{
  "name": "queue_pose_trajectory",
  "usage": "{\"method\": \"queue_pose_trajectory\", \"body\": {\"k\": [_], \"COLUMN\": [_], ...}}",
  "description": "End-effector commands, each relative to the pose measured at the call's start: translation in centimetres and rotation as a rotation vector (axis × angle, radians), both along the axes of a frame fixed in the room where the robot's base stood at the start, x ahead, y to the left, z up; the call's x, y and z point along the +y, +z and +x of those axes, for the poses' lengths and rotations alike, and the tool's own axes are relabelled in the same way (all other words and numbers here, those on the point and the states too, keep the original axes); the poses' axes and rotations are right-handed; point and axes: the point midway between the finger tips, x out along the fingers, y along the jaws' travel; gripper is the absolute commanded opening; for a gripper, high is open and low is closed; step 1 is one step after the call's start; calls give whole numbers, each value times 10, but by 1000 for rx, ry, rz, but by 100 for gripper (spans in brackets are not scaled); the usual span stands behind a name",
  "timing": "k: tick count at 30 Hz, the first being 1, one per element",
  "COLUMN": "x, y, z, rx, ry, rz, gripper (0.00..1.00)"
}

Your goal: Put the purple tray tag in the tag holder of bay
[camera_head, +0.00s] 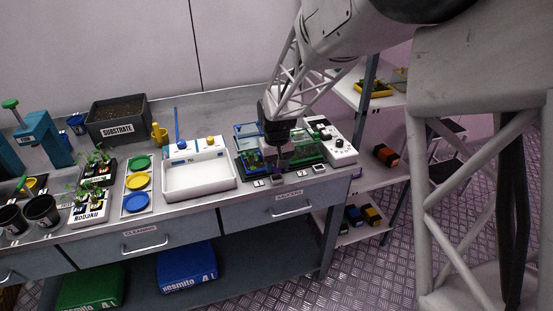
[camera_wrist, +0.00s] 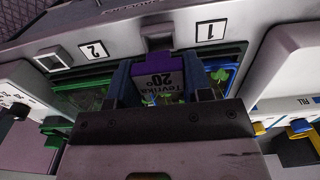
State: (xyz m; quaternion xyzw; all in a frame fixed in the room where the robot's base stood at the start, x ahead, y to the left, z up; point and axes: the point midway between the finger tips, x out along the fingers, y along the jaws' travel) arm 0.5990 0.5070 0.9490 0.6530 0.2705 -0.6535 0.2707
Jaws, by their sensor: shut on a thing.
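The purple tray tag (camera_wrist: 158,65), printed "Tevlika 20°", is held between the two fingers of my gripper (camera_wrist: 156,75). In the head view my gripper (camera_head: 278,158) hangs over the front of the seedling bays, and the tag is a small purple patch (camera_head: 276,171) under it. In the wrist view, which looks upside down, label 1 (camera_wrist: 210,30) is to the right and label 2 (camera_wrist: 94,50) to the left. A grey holder-like block (camera_wrist: 157,38) is on the front strip between them, just beyond the tag. I cannot tell whether the tag touches it.
A white basin (camera_head: 200,174) stands left of the bays and a white device with knobs (camera_head: 338,148) stands right. Trays with blue and green frames (camera_head: 249,135) hold plants behind the tag. Pots, coloured dishes and a substrate bin (camera_head: 118,113) fill the bench's left.

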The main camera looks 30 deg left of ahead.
Motion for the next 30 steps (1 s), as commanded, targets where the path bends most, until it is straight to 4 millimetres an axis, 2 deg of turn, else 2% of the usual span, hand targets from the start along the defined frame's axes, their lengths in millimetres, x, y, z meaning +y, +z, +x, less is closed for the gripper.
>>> {"method": "queue_pose_trajectory", "body": {"k": [15,30], "x": [0,0], "y": [-31,-36], "z": [0,0], "rx": [-1,-1], "ry": [0,0], "rz": [1,1], "gripper": [24,24]}}
